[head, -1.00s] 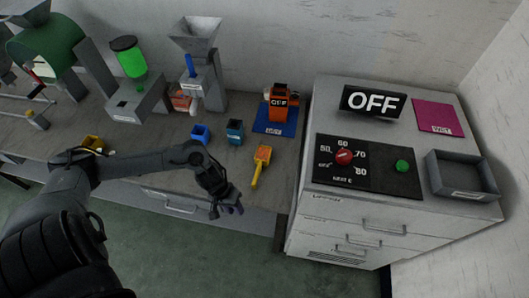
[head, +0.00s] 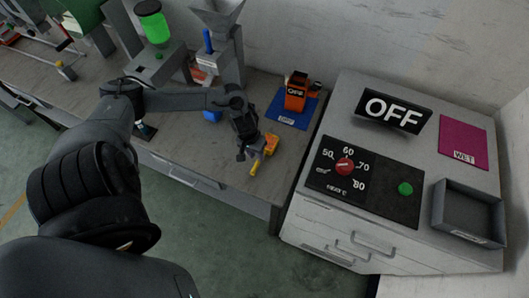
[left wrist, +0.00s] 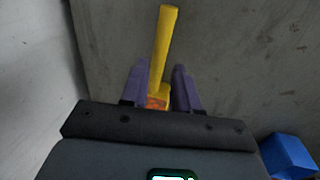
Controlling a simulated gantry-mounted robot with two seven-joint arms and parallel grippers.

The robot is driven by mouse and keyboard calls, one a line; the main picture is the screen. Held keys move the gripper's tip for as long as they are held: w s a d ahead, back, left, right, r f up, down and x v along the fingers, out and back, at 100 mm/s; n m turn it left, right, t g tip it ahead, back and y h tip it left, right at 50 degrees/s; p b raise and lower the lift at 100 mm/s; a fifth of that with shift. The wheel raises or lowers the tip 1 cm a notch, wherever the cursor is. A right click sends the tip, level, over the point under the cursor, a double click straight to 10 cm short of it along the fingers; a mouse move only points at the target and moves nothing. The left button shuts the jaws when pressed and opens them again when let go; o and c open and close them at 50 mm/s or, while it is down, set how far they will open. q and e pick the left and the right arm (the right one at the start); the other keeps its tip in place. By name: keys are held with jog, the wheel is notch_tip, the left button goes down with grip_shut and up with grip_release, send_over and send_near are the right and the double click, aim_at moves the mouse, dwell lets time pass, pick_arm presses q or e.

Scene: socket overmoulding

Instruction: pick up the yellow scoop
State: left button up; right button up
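The yellow scoop (head: 262,155) lies on the grey bench in the head view, near the bench's front edge, its handle pointing toward the front. My left gripper (head: 248,156) is right beside it, partly over its left side. In the left wrist view, the scoop's yellow handle (left wrist: 165,45) runs up from between the two purple fingers of my left gripper (left wrist: 162,85). The fingers are apart, with a gap on each side of the scoop. The scoop's head is mostly hidden behind the gripper body. My right gripper is not in view.
A blue cup (left wrist: 289,155) shows at lower right in the left wrist view. An orange device (head: 296,92) stands on a blue mat (head: 290,119) behind the scoop. A grey cabinet (head: 330,225) with a control panel (head: 375,190) bounds the right side. A hopper machine (head: 220,45) stands behind.

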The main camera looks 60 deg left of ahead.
pick_arm(q)
jog(key=f, duration=0.3)
jog(key=d+f+b, duration=0.1)
jog(key=f, duration=0.1)
jog(key=shift+w+d, duration=0.1)
jog(key=shift+w, duration=0.15)
grip_shut()
